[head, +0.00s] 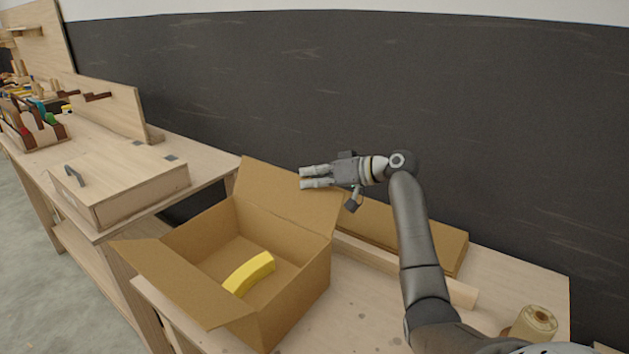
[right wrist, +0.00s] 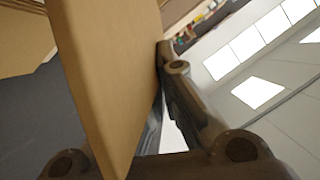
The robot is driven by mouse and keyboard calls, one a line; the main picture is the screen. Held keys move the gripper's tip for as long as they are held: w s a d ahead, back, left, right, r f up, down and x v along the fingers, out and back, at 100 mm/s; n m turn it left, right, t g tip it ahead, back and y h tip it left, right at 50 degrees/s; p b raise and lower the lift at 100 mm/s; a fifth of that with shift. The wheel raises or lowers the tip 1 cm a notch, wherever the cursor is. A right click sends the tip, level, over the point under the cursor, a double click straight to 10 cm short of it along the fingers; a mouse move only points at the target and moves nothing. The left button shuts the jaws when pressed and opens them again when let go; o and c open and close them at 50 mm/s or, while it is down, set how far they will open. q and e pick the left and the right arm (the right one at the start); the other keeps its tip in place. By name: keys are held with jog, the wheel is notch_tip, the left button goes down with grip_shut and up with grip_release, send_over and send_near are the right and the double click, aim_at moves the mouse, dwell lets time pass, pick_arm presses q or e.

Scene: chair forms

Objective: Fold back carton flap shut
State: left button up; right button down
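The brown carton (head: 292,299) stands open on the bench in the head view. Its back flap (head: 262,190) stands up at the far side, tilted. My right gripper (head: 302,177) is at the flap's upper edge, near its right end, with one finger on each side. In the right wrist view the flap (right wrist: 113,75) runs between the fingers, and the right-hand finger (right wrist: 185,85) meets it at the tip. The other finger is mostly hidden behind the cardboard. The front left flap (head: 175,285) hangs outward. A yellow curved piece (head: 249,273) lies inside. My left gripper is not in view.
Behind the carton lie a flat brown cardboard piece (head: 445,242) and a wooden strip (head: 460,293). A spool (head: 535,324) stands at the bench's right. A wooden box with a handle (head: 120,183) is on the left bench. A dark wall (head: 450,90) rises close behind.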

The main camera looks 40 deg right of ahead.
jog(key=shift+s+a+r+n, duration=0.1)
jog(key=shift+a+r+n, duration=0.05)
jog(key=shift+a+n, duration=0.15)
jog(key=c, duration=1.7)
grip_release()
jog(key=v, duration=1.2)
jog(key=shift+a, duration=0.15)
